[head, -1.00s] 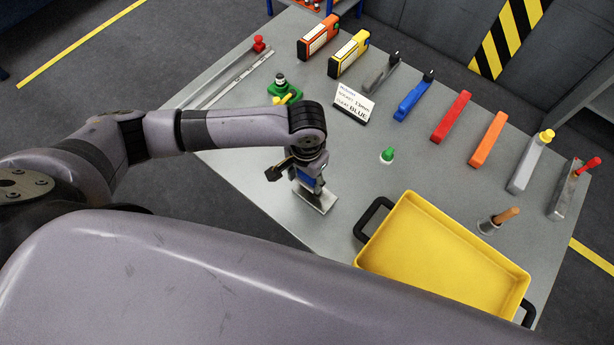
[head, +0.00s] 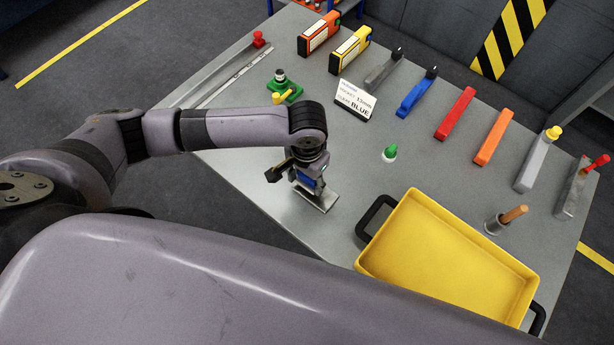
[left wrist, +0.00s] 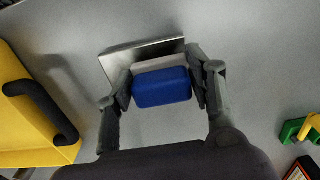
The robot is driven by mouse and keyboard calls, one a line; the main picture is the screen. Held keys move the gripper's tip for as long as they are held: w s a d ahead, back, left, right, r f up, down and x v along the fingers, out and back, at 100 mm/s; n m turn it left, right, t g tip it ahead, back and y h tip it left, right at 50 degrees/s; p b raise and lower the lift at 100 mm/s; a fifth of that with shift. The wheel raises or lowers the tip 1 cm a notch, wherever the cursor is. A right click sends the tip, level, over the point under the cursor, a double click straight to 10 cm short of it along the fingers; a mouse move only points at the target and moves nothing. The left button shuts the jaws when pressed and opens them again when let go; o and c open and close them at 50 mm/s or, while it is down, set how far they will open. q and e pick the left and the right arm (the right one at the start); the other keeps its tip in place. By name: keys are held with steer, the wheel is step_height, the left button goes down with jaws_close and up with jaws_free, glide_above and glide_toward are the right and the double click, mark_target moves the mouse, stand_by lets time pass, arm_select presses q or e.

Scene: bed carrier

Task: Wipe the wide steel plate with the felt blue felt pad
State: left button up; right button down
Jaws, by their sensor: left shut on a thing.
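The blue felt pad (left wrist: 162,88) is a blue block with a pale grey layer along its far side in the left wrist view. My left gripper (left wrist: 163,84) is shut on it, with one finger at each end. The steel plate (left wrist: 118,62) is a flat, shiny rectangle just beyond and under the pad. In the head view my left gripper (head: 310,182) points down over the plate (head: 322,202) near the table's front edge. Whether the pad touches the plate is hard to tell. My right gripper is out of view.
A yellow tray (head: 412,196) with black handles stands right of the plate. Several coloured blocks line the table's far side. Bare table (head: 350,205) lies between plate and tray.

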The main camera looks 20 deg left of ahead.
arm_select(q)
steer(key=shift+f, duration=0.6)
steer(key=shift+f, duration=0.4)
